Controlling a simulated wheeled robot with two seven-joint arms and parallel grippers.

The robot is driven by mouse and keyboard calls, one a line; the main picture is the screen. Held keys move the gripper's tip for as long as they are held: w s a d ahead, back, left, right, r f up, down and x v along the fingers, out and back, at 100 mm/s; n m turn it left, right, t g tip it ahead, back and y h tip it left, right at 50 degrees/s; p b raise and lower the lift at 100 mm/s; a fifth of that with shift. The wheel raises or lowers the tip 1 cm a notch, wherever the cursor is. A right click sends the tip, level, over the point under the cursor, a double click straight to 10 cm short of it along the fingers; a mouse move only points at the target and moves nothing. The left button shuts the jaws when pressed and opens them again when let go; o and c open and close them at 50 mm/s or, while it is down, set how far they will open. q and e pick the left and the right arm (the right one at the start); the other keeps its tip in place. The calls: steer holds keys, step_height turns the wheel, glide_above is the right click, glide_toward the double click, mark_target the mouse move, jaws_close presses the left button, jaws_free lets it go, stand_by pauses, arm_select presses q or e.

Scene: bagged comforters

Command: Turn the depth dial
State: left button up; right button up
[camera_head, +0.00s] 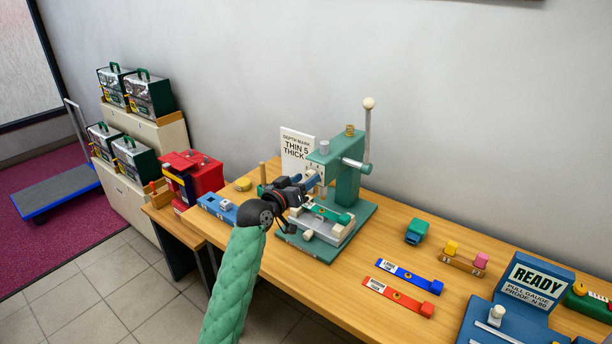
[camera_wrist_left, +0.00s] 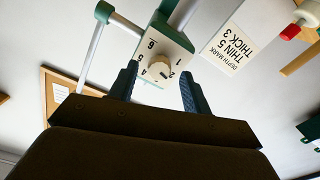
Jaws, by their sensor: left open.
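The depth dial is a round cream knob (camera_wrist_left: 157,70) on a pale numbered face (camera_wrist_left: 163,46) at the front of the green press (camera_head: 346,182). In the head view my left gripper (camera_head: 305,183) is at the press front and hides most of the dial. My right gripper is not in view.
A sign (camera_head: 297,146) behind the press reads "DEPTH MARK THIN 5 THICK 3". The press's long lever (camera_head: 367,130) rises at its right. A clamp bed (camera_head: 322,224) lies below my gripper. Blue (camera_head: 408,276) and red (camera_head: 398,296) tagged strips and a READY stand (camera_head: 530,290) lie right.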

arm_select(q)
steer(key=shift+w+d, duration=0.4)
steer(key=shift+w, duration=0.1)
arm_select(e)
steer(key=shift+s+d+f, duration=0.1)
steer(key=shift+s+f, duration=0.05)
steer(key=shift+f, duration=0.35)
arm_select(q)
steer(key=c, duration=1)
steer(key=shift+f, duration=0.1)
steer(key=m+b, duration=0.3)
steer(key=m, duration=0.4)
steer(key=shift+m+b, duration=0.3)
steer(key=shift+b, duration=0.1)
steer(key=shift+m, duration=1.2)
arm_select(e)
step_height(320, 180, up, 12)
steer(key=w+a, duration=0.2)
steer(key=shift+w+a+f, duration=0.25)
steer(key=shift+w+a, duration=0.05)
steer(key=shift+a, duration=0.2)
